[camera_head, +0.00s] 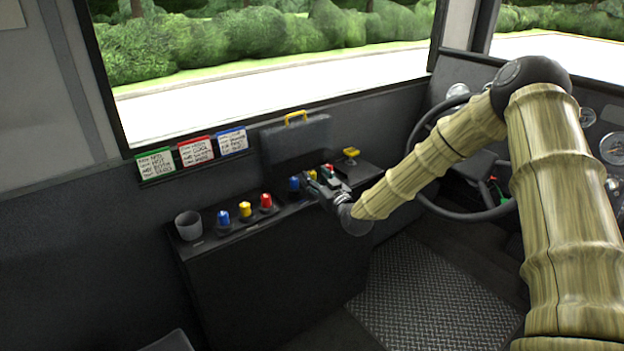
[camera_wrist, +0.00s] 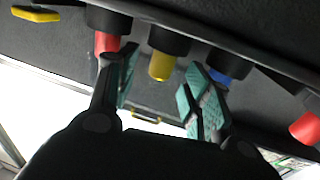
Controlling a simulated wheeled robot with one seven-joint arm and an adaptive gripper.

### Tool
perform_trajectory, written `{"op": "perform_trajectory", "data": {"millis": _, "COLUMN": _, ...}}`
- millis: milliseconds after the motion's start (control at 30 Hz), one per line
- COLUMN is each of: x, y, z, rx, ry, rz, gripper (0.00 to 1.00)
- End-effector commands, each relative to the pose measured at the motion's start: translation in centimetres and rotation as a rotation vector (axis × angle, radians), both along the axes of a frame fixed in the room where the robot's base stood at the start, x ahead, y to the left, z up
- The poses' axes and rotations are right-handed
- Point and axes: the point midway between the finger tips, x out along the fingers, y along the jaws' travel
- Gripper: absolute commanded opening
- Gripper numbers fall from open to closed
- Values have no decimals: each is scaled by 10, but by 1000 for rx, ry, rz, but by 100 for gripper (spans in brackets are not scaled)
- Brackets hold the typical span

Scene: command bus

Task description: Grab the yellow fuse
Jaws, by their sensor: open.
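A yellow fuse (camera_wrist: 160,66) shows in the wrist view, in a dark socket between a red fuse (camera_wrist: 107,42) and a blue fuse (camera_wrist: 215,75). My gripper (camera_wrist: 158,88) is open, its teal-padded fingers on either side of the yellow fuse in the picture. I see no clear contact, and the depth is hard to judge. In the head view my gripper (camera_head: 319,184) is at the right group of fuses, near the blue fuse (camera_head: 294,184), and hides part of that group. Another yellow fuse (camera_head: 245,209) stands upright in the left group, apart from my gripper.
A grey cup (camera_head: 188,225) stands at the console's left end. A dark case (camera_head: 296,142) with a yellow handle stands behind the fuses. A yellow-topped part (camera_head: 351,152) is to the right. The steering wheel (camera_head: 440,195) is close to my arm.

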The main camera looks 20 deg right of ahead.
Motion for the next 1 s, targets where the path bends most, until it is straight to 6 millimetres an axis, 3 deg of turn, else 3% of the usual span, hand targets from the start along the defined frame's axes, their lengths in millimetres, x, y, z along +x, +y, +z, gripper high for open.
{"op": "perform_trajectory", "data": {"millis": 233, "x": 29, "y": 6, "z": 1, "rx": 0, "ry": -1, "rz": 1, "gripper": 50}}
{"op": "perform_trajectory", "data": {"millis": 567, "x": 34, "y": 7, "z": 1, "rx": 0, "ry": 0, "rz": 0, "gripper": 50}}
{"op": "perform_trajectory", "data": {"millis": 800, "x": 34, "y": 6, "z": 1, "rx": 0, "ry": 0, "rz": 0, "gripper": 10}}
{"op": "perform_trajectory", "data": {"millis": 1000, "x": 33, "y": 6, "z": 1, "rx": 0, "ry": 0, "rz": 0, "gripper": 10}}
